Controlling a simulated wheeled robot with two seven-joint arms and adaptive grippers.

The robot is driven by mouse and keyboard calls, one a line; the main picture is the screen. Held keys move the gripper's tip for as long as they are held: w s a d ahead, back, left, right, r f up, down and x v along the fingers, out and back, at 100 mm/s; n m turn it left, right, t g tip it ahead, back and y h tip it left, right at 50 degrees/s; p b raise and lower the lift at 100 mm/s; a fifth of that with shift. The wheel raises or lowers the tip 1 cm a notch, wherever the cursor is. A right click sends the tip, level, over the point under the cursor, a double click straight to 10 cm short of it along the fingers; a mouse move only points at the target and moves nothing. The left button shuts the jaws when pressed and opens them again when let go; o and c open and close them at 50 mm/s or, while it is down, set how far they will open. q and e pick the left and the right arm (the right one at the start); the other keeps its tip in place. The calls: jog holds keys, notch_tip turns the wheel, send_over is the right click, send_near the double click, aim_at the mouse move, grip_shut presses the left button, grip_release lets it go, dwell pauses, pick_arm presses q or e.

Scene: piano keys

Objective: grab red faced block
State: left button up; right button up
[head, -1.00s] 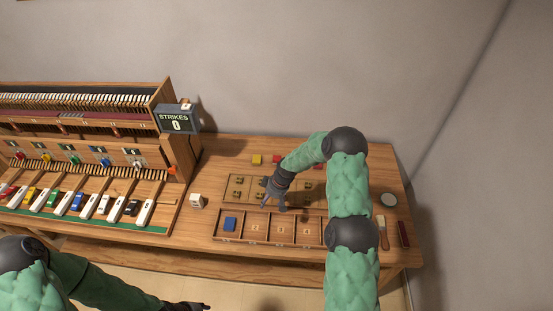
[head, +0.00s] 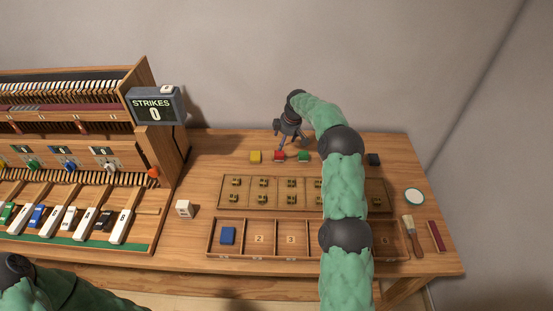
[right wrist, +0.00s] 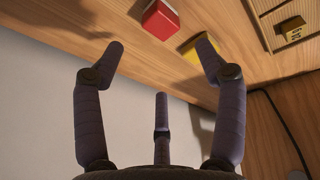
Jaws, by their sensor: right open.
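The red faced block (head: 279,155) sits on the table near its back edge, between a yellow block (head: 255,157) and a green block (head: 304,156). In the right wrist view the red block (right wrist: 160,19) shows its red face and pale side just beyond the fingers, and the yellow block (right wrist: 203,47) lies partly behind one finger. My right gripper (head: 290,143) is open and empty, pointing down just above and behind the red block; its spread fingers also fill the right wrist view (right wrist: 160,65). My left arm shows at the lower left, but its gripper is out of view.
A numbered wooden tray (head: 258,222) holds a blue block (head: 227,236) in its left compartment. A board with small brass pieces (head: 222,198) lies behind it. A dark block (head: 373,160), brush (head: 411,236) and white die (head: 184,209) are nearby. The piano mechanism stands left.

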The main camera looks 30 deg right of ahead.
aim_at(279, 154)
jog(key=x, duration=0.5)
jog(key=shift+f+b, duration=0.15)
jog(key=shift+b, duration=0.2)
jog(key=shift+s+b+x, duration=0.2)
jog(key=shift+b+x, duration=0.1)
jog(key=shift+x, duration=1.05)
jog(key=shift+s+b+x, duration=0.2)
jog(key=shift+b+x, duration=0.1)
jog(key=shift+x, duration=1.05)
jog(key=shift+a, duration=0.1)
jog(key=shift+c, duration=0.3)
jog(key=shift+f, duration=0.1)
jog(key=c, duration=0.9)
